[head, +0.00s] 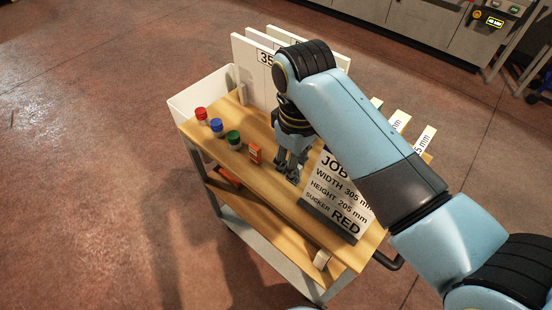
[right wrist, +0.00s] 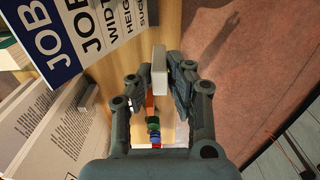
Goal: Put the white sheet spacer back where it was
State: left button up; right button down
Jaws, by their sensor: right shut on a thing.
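My right gripper (head: 290,174) points down over the wooden top of the cart, just left of the job card. In the right wrist view the fingers (right wrist: 157,82) are closed around a small white block, which I take as the white sheet spacer (right wrist: 159,66). In the head view the spacer is hidden by the gripper, and I cannot tell whether it touches the wood. My left gripper is not in view.
The job card (head: 338,193) stands close to the gripper's right. An orange piece (head: 255,153) and red (head: 201,114), blue (head: 217,127) and green (head: 233,138) capped items line the left edge. White panels (head: 247,75) stand behind. A pale block (head: 322,259) lies low at the front.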

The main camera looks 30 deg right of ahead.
jog(key=w+f, duration=0.3)
jog(key=f, duration=0.1)
jog(key=w+f+b, duration=0.1)
jog(key=w+f, duration=0.3)
jog(key=shift+w+d, duration=0.1)
jog(key=shift+d, duration=0.1)
jog(key=shift+f, duration=0.3)
jog(key=c, duration=1.3)
grip_release()
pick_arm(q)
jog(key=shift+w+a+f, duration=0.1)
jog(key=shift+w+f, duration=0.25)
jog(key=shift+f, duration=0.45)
pick_arm(e)
jog(key=shift+o, duration=0.2)
